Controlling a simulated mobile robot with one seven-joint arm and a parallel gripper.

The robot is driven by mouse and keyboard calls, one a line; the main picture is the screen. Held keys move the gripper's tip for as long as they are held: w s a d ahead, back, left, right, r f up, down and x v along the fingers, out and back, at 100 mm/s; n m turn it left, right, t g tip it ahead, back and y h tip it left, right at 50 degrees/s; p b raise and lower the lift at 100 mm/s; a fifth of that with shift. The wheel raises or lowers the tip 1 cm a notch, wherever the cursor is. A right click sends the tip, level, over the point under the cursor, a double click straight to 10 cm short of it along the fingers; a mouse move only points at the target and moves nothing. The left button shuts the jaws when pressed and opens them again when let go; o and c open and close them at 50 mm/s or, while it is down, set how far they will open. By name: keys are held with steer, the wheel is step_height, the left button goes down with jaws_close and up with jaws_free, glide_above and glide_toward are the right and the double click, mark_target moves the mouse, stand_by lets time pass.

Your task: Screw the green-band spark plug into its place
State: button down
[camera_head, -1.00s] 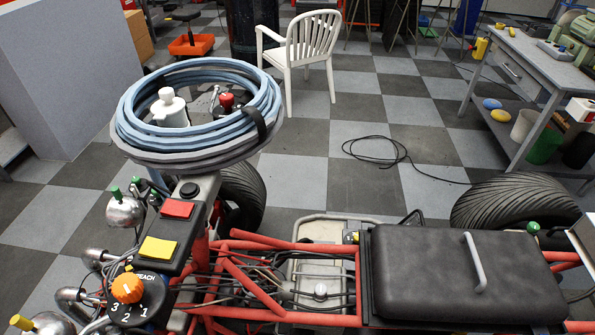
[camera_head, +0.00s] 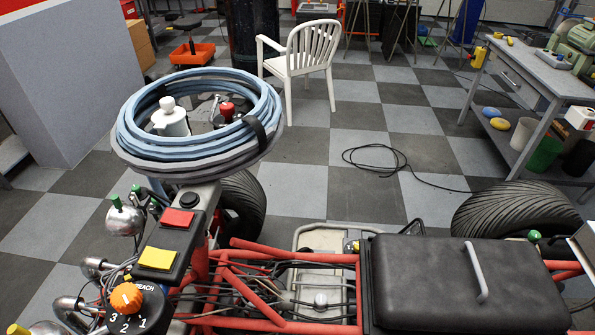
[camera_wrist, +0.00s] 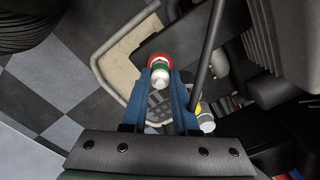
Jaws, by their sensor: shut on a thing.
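How deep the plug sits is hidden. A white piece with a yellow band (camera_wrist: 203,114) is to the right of the fingers, apart from the held plug. My gripper is not visible in the head view.
A dark bar (camera_wrist: 208,50) passes close right of the fingers. In the head view, red frame tubes (camera_head: 290,253), a black seat (camera_head: 450,275), a blue hose coil (camera_head: 135,145) and a switch panel (camera_head: 180,240) crowd the quad.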

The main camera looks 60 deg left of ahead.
steer(key=shift+m, duration=0.6)
steer(key=shift+m, duration=0.7)
steer(key=c, duration=0.6)
jaws_free()
steer(key=shift+r, duration=0.1)
step_height(320, 180, up, 13)
steer(key=p, duration=0.3)
